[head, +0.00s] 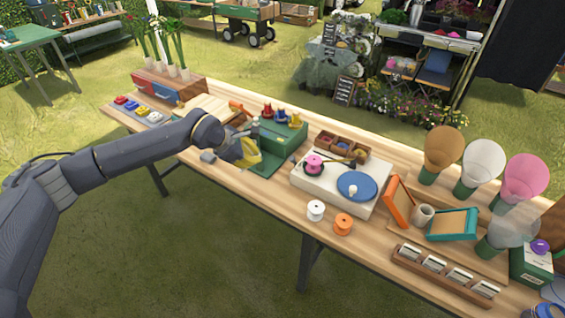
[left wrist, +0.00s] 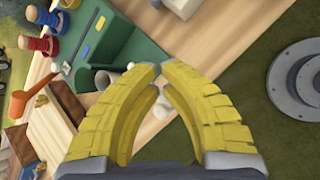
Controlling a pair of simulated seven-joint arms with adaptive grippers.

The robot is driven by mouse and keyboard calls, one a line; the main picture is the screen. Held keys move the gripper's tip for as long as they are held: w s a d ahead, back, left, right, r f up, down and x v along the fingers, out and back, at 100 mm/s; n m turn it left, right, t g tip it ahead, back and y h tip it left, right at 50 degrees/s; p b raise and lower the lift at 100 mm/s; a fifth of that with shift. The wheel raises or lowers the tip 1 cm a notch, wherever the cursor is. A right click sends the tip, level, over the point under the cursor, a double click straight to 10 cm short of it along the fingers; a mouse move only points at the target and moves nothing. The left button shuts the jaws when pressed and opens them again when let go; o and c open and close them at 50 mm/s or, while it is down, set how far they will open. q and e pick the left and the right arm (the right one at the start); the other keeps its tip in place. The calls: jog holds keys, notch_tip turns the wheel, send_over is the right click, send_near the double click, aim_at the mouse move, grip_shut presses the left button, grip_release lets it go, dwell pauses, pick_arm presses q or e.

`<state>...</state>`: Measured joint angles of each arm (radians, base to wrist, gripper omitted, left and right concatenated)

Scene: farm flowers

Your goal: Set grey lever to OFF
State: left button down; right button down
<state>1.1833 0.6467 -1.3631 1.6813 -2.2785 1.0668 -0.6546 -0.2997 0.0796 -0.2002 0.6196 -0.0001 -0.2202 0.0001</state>
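The green box (head: 283,135) stands on the table's back left part, with red, blue and yellow pegs on top. A small pale grey knob (head: 255,122), possibly the grey lever's end, shows at its left side; its setting and any OFF mark cannot be read. The green box (left wrist: 118,45) fills the upper left of the left wrist view, with pale ball ends (left wrist: 67,67) along its edge. My left gripper (head: 246,153), with yellow fingers, is in front of the box. In the left wrist view its tips (left wrist: 161,70) come together with nothing between them. My right gripper is not in view.
An orange handle (head: 238,107) sticks out beside the box. A white block with a blue disc (head: 357,186) stands to the right. Coloured buttons (head: 140,108) lie at the left end.

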aim_at(295, 162)
pick_arm(q)
jog(key=x, duration=0.9)
jog(key=shift+w+d+f, duration=0.1)
jog(key=shift+d+f, duration=0.05)
jog(key=shift+d, duration=0.05)
jog(key=d, duration=0.2)
jog(key=shift+w+d, duration=0.3)
jog(key=shift+w+d+r, duration=0.15)
jog(key=shift+d+r, duration=0.3)
jog(key=shift+d, duration=0.2)
jog(key=shift+a+r, duration=0.1)
